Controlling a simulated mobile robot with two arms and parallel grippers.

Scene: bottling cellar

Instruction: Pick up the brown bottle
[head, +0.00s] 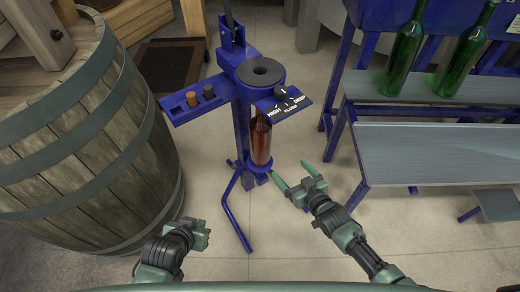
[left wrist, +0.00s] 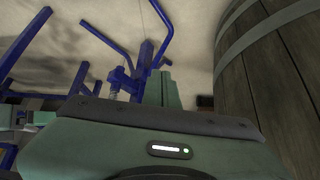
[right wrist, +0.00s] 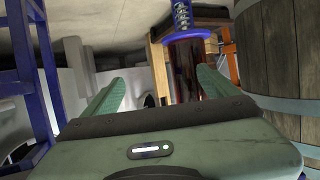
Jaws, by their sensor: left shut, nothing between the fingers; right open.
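The brown bottle (head: 261,143) stands upright on the small blue platform of a blue floor corker (head: 243,95), under its round head. In the right wrist view, the bottle (right wrist: 187,68) shows just inside the right-hand finger's line, beyond the fingertips. My right gripper (head: 293,174) is open and empty, to the right of the bottle's lower part and apart from it. My left gripper (head: 205,230) is shut and empty, lower left of the corker's foot; its closed fingers (left wrist: 165,88) show in the left wrist view.
A large wooden barrel (head: 75,140) stands at the left, close to my left arm. Green bottles (head: 403,55) stand on a blue-framed rack (head: 430,150) at the right. Corks (head: 192,99) sit in the corker's side tray. A corker leg (head: 237,228) reaches forward over clear floor.

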